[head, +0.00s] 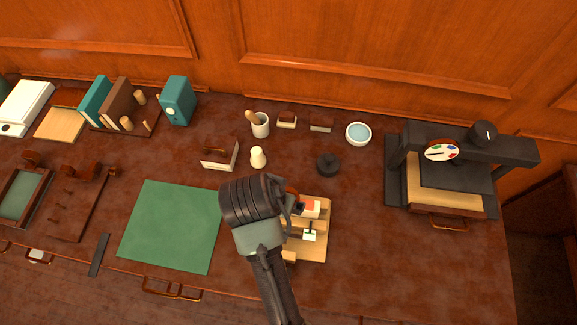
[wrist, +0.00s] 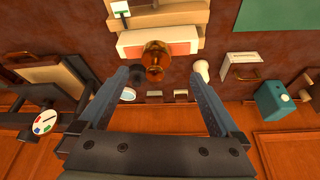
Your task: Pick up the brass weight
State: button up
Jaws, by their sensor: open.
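The brass weight (wrist: 155,60) shows in the wrist view as a shiny amber-brown, rounded piece with a knob. It appears between and beyond my finger tips, overlapping the edge of a white and orange-red block (wrist: 185,38). My gripper (wrist: 162,76) is open, one finger to each side of the weight in the picture, with nothing held. I cannot tell how far the tips are from it. In the head view my wrist hides most of the weight; only a brown edge (head: 292,187) shows beside the block (head: 311,207) on the wooden stand (head: 318,246).
A pale cone-shaped piece (head: 258,157) and a dark round knobbed piece (head: 328,163) stand behind the stand. A bowl (head: 359,133), a brush cup (head: 260,126) and a black press (head: 455,172) stand farther off. The green mat (head: 172,225) is bare.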

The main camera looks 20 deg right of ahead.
jog(key=shift+x, duration=1.25)
jog(key=d+f+p, duration=0.1)
jog(key=w+d+f, duration=0.1)
jog(key=f, duration=0.1)
jog(key=shift+w+d+f+p, duration=0.1)
jog(key=shift+w+f+p, duration=0.05)
jog(key=shift+f+p, duration=0.25)
jog(key=shift+w+f, duration=0.1)
jog(key=shift+f, duration=0.25)
jog(key=shift+d+r, duration=0.1)
grip_shut()
